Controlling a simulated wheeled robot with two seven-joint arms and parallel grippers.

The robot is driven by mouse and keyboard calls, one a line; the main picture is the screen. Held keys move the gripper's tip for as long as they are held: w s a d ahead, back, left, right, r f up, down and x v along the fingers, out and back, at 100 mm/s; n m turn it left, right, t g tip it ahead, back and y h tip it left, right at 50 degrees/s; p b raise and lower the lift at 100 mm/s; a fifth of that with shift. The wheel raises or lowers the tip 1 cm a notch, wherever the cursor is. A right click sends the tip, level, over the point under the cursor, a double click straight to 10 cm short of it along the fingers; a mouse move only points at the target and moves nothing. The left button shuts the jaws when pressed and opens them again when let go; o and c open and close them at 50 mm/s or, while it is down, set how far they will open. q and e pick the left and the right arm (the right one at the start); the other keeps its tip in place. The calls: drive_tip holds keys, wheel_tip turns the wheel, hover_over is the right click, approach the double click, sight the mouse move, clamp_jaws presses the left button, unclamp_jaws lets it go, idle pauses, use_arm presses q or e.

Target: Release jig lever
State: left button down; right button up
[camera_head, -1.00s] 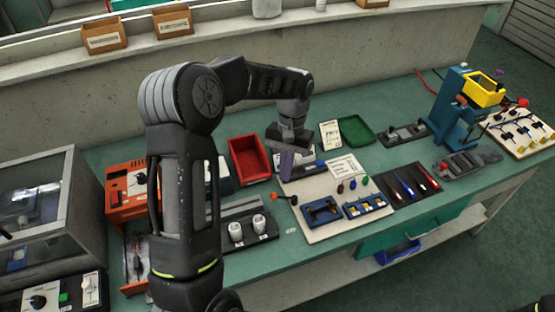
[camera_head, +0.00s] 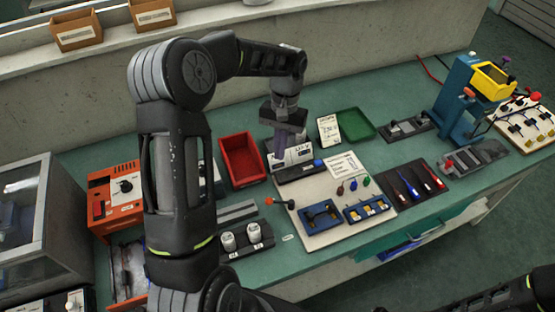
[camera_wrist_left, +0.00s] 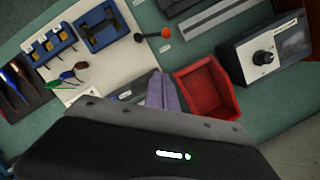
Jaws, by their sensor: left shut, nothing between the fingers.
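The jig lever (camera_head: 280,203) is a dark rod with an orange knob, sticking out left of the pale board (camera_head: 296,232) beside a blue jig block (camera_head: 320,215). In the left wrist view the lever (camera_wrist_left: 152,35) is at top centre, knob to the right, and the blue jig (camera_wrist_left: 101,27) is left of it. My left gripper (camera_head: 280,148) points down with its purple fingers together and empty, behind the lever and apart from it. In the wrist view its fingers (camera_wrist_left: 161,92) lie between the board and the red bin. My right gripper is out of frame.
A red bin (camera_head: 241,160) is left of the gripper. A small device with a display (camera_head: 291,155) is just behind the fingers. Two white cylinders (camera_head: 241,238) stand in front-left of the lever. My right arm enters at the bottom right. A blue press (camera_head: 458,103) stands farther right.

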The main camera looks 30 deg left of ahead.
sight(279, 202)
use_arm(q)
drive_tip(key=b+x, duration=0.5)
drive_tip(key=x, duration=0.3)
drive_tip(key=shift+f+b, duration=0.3)
drive_tip(key=shift+b, duration=0.05)
drive_tip(key=shift+s+d+f+b, duration=0.1)
drive_tip(key=shift+s+d+f, duration=0.05)
drive_tip(key=shift+s, duration=0.5)
drive_tip(key=shift+s+d+f+b, duration=0.15)
drive_tip(key=shift+s+d+f, duration=0.05)
drive_tip(key=shift+s, duration=0.45)
drive_tip(key=shift+s+d+f+b, duration=0.1)
drive_tip(key=shift+s+d+f, duration=0.05)
drive_tip(key=shift+s, duration=0.5)
